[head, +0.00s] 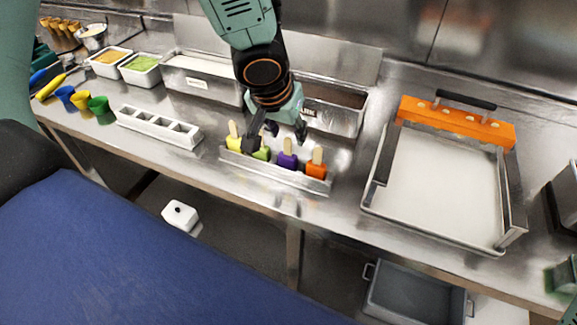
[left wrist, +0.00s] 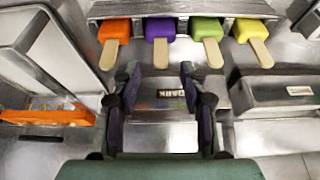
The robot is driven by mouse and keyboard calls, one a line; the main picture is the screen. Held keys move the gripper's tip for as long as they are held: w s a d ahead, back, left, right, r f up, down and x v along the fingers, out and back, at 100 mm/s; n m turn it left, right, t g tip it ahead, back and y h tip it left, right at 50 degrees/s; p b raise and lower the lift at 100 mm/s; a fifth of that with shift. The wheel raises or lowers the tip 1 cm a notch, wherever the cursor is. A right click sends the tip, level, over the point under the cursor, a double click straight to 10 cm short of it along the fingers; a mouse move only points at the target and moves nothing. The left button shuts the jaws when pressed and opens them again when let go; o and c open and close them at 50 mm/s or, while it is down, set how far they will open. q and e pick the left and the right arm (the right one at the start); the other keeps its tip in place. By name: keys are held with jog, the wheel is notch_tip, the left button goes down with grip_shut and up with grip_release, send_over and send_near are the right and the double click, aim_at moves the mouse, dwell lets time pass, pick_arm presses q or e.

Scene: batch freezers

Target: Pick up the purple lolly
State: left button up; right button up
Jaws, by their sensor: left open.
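The purple lolly (head: 288,161) stands stick-up in a metal rack (head: 272,174), between a green lolly (head: 262,154) and an orange lolly (head: 316,170). In the left wrist view the purple lolly (left wrist: 160,27) is at the top, its pale stick pointing down toward the gap between my fingers. My left gripper (head: 279,138) is over the back of the rack. It also shows in the left wrist view (left wrist: 160,75), open and empty, with its two dark fingers apart and the stick end just beyond their tips.
A yellow lolly (head: 233,142) stands at the rack's left end. Metal bins (head: 337,115) stand behind the rack. A white compartment tray (head: 158,128) is to the left, and a large tray (head: 443,185) with an orange bar is to the right.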

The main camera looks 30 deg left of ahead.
aim_at(288, 138)
pick_arm(q)
jog(key=shift+f+b, duration=0.35)
jog(key=shift+f, duration=0.4)
jog(key=shift+w+a+f, duration=0.1)
jog(key=shift+w+f, duration=0.05)
jog(key=shift+f, duration=0.25)
jog(key=shift+w+f+b, duration=0.15)
jog(key=shift+f+b, duration=0.15)
jog(key=shift+b, duration=0.15)
jog(key=shift+w+f, duration=0.2)
jog(key=shift+w, duration=0.1)
jog(key=shift+r, duration=0.1)
jog(key=shift+s+r, duration=0.1)
jog(key=shift+s, duration=0.15)
jog(key=c, duration=0.3)
jog(key=shift+w, duration=0.2)
jog(key=c, duration=0.5)
jog(key=shift+c, duration=0.5)
grip_shut()
